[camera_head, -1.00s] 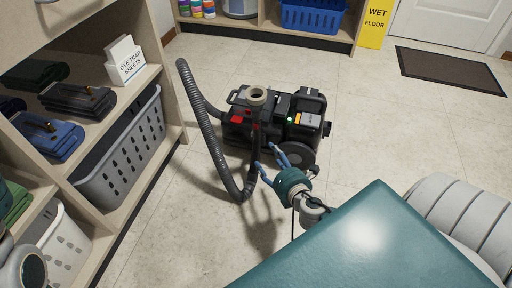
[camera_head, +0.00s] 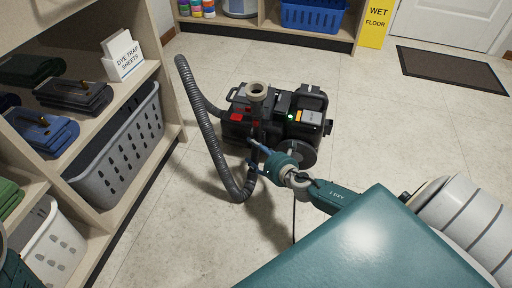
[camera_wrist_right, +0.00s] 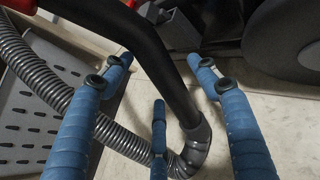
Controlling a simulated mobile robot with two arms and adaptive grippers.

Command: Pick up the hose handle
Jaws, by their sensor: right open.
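The hose handle is a smooth black tube (camera_wrist_right: 154,58) that crosses the right wrist view diagonally and joins the ribbed grey hose at its lower end. In the head view the handle (camera_head: 256,131) stands upright against the front of the black vacuum machine (camera_head: 236,131). My right gripper (camera_head: 253,157) is at the lower part of the handle, with its blue fingers open. In the right wrist view the open fingers (camera_wrist_right: 160,76) are spread on both sides of the tube. I cannot tell whether any finger touches it.
The ribbed hose (camera_head: 204,122) loops up left of the machine. A wooden shelf with a grey basket (camera_head: 128,150) stands at the left. A dark mat (camera_head: 450,70) and a yellow wet-floor sign (camera_head: 376,22) are at the back right. Pale floor is clear around the machine.

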